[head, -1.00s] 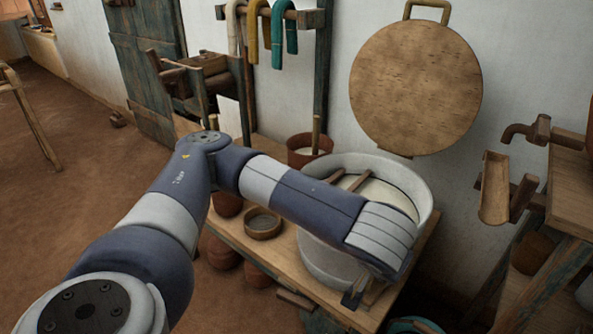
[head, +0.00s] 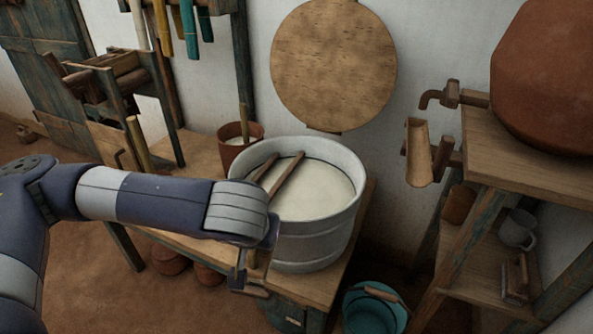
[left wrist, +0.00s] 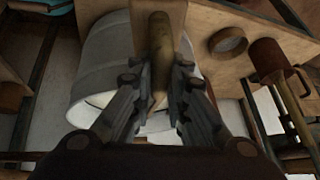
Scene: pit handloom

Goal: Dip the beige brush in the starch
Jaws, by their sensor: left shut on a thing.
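My left gripper (head: 250,275) is in front of the large grey tub (head: 328,238), just outside its wall and below the rim. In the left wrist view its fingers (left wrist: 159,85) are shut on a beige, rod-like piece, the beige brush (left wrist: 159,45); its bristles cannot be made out. The tub holds a pale, creamy liquid that looks like starch (head: 320,195), with two wooden sticks lying across its top. The tub wall also shows behind the brush in the left wrist view (left wrist: 104,55). My right gripper is in neither view.
A turquoise bucket (head: 368,316) is on the floor. A wooden shelf (head: 515,145) with a tap stands at right. A round board (head: 333,65) hangs behind.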

